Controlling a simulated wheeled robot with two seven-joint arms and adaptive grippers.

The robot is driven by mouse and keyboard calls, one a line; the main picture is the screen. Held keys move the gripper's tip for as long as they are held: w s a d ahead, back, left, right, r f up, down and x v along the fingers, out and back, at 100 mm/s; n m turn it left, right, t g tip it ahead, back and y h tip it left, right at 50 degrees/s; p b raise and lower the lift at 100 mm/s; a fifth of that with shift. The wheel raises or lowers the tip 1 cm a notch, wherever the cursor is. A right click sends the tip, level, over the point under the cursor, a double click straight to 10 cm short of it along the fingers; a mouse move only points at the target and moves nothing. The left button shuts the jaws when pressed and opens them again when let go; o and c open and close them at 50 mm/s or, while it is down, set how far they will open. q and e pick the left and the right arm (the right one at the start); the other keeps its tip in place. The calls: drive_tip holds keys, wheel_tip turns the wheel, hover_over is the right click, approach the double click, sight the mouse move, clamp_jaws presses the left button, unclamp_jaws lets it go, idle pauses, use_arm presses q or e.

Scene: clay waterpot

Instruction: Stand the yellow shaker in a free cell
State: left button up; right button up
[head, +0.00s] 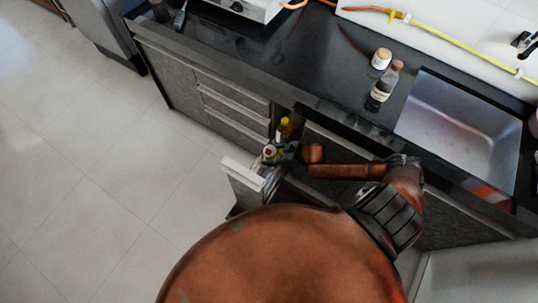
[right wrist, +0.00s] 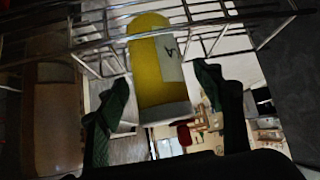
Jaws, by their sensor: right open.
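The yellow shaker (head: 285,124) shows small in the head view, at the open pull-out below the counter. In the right wrist view the shaker (right wrist: 150,60) is large, with a yellow body, a pale label and a light grey end towards me. My right gripper (right wrist: 160,88) is open, with one dark green finger on each side of the shaker; I cannot tell whether they touch it. In the head view the right gripper (head: 284,152) is small, just below the shaker. A wire rack (right wrist: 200,22) runs around the shaker's far end; its cells are only partly visible. My left gripper is out of view.
The pull-out's pale front (head: 243,174) stands out from the cabinet. Above it is the dark counter (head: 300,65), with a dark bottle (head: 382,90), a white-lidded jar (head: 381,59) and a sink (head: 455,120). The tiled floor (head: 90,170) at left is clear.

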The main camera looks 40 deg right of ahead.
drive_tip(key=v, duration=1.2)
drive_tip(key=shift+r, duration=0.1)
drive_tip(key=shift+a, duration=0.1)
